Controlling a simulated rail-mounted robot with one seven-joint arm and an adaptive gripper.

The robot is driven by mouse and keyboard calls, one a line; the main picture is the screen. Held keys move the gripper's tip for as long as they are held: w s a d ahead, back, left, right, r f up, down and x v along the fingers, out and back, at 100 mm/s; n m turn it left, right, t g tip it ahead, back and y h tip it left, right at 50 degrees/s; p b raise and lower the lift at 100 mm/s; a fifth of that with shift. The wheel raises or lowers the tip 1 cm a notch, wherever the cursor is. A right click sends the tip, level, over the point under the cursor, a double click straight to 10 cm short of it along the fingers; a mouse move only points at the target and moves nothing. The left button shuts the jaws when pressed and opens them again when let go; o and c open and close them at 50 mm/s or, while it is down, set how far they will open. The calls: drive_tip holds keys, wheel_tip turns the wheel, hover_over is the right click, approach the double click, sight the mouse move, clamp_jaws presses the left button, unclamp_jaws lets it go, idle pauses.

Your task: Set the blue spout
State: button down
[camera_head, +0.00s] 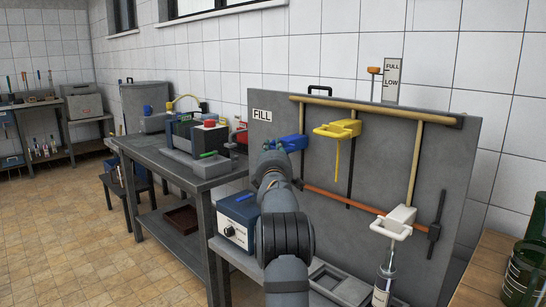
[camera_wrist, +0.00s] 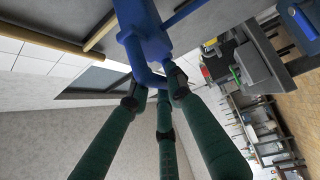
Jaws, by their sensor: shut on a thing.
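The blue spout (camera_head: 291,142) is at the upper left of the grey panel, right of and below its FILL label. My arm reaches up to it from below and hides part of it in the head view. In the wrist view the blue spout (camera_wrist: 146,42) shows a block body with a loop handle. My gripper (camera_wrist: 156,92) has dark green fingers with black tips, shut on that loop. The spout sits close to the panel; I cannot tell whether it is fully seated.
The grey panel (camera_head: 273,105) also carries a yellow spout (camera_head: 337,129), a white spout (camera_head: 394,222) and wooden and orange pipes. A grey bench (camera_head: 190,170) with equipment is farther left. A green bottle (camera_head: 522,275) stands at right.

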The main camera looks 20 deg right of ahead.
wheel_tip(320, 180, up, 9)
drive_tip(key=p, duration=0.5)
drive_tip(key=shift+s+r, duration=0.1)
drive_tip(key=c, duration=1.8)
unclamp_jaws()
drive_tip(key=shift+o, duration=1.2)
drive_tip(key=v, duration=1.2)
drive_tip(key=shift+w, duration=0.25)
